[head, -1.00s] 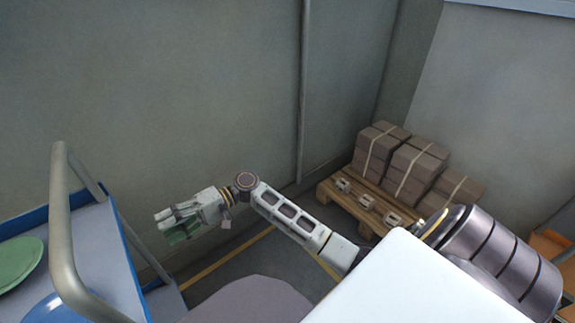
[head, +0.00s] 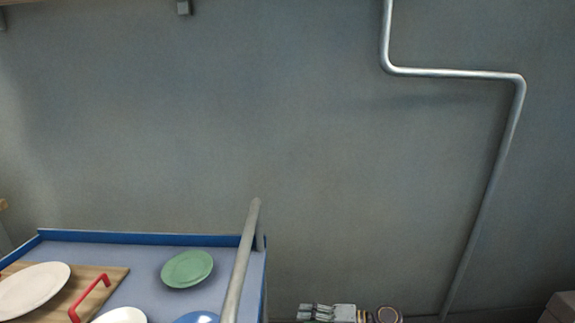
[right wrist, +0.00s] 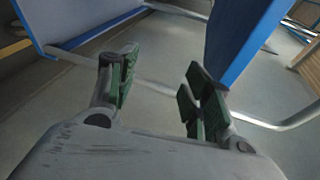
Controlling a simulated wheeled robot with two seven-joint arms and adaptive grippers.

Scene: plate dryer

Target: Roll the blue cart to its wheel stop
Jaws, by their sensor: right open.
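The blue cart (head: 150,238) stands at the lower left of the head view against the grey wall, with its grey tubular handle (head: 240,262) at its right end. Blue panels (right wrist: 245,40) and a grey tube (right wrist: 165,88) lie beyond the fingers. The wheel stop cannot be made out. My left gripper is not in view.
On the cart top are a green plate (head: 187,268), a blue dish (head: 197,318), white plates (head: 32,288) and a wooden tray (head: 112,277) with a red handle (head: 90,296). A metal pipe (head: 455,73) runs along the wall. Brown boxes (head: 562,307) are at lower right.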

